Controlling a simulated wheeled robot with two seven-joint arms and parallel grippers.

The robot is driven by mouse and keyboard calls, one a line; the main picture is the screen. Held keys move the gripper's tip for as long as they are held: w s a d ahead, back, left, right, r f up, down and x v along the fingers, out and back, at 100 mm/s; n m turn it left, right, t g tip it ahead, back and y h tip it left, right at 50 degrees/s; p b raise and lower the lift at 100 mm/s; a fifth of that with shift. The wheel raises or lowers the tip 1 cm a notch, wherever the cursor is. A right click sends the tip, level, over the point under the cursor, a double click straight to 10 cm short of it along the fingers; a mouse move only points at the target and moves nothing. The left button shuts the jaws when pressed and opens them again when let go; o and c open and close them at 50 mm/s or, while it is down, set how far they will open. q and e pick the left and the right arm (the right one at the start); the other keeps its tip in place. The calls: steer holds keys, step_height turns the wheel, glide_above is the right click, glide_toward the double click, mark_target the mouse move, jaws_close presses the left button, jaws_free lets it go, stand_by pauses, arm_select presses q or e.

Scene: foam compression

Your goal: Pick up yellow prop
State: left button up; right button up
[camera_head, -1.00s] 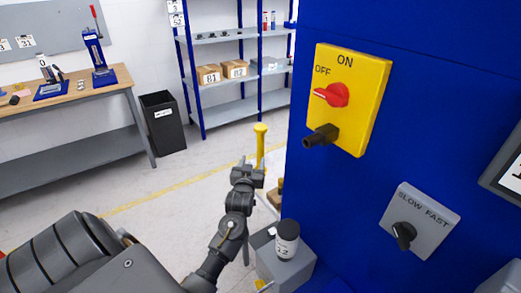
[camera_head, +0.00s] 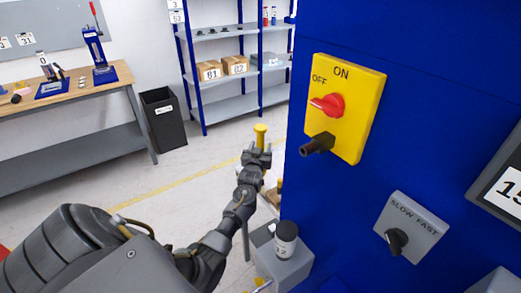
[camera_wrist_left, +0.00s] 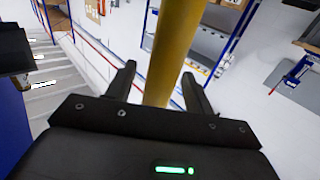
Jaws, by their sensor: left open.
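The yellow prop (camera_head: 260,130) is an upright yellow post with a wider top, just left of the blue cabinet in the head view. My left gripper (camera_head: 259,149) is in front of its shaft, hiding the part below the top. In the left wrist view the yellow prop (camera_wrist_left: 175,45) runs between the two spread fingers of my left gripper (camera_wrist_left: 159,72). The fingers are open, with visible space on both sides of the shaft. Whether the shaft is fully between the fingers or slightly beyond them is hard to tell. My right gripper is out of view.
The blue cabinet (camera_head: 420,110) stands close on the right, with a yellow switch plate (camera_head: 365,110) and a slow/fast dial plate (camera_head: 415,225). A dark-lidded container (camera_head: 286,240) sits on a grey block below. A black bin (camera_head: 163,118) and shelves (camera_head: 225,112) stand behind.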

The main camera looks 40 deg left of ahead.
arm_select(q)
steer(key=shift+c, duration=0.4)
jaws_close()
steer(key=shift+r, duration=0.15)
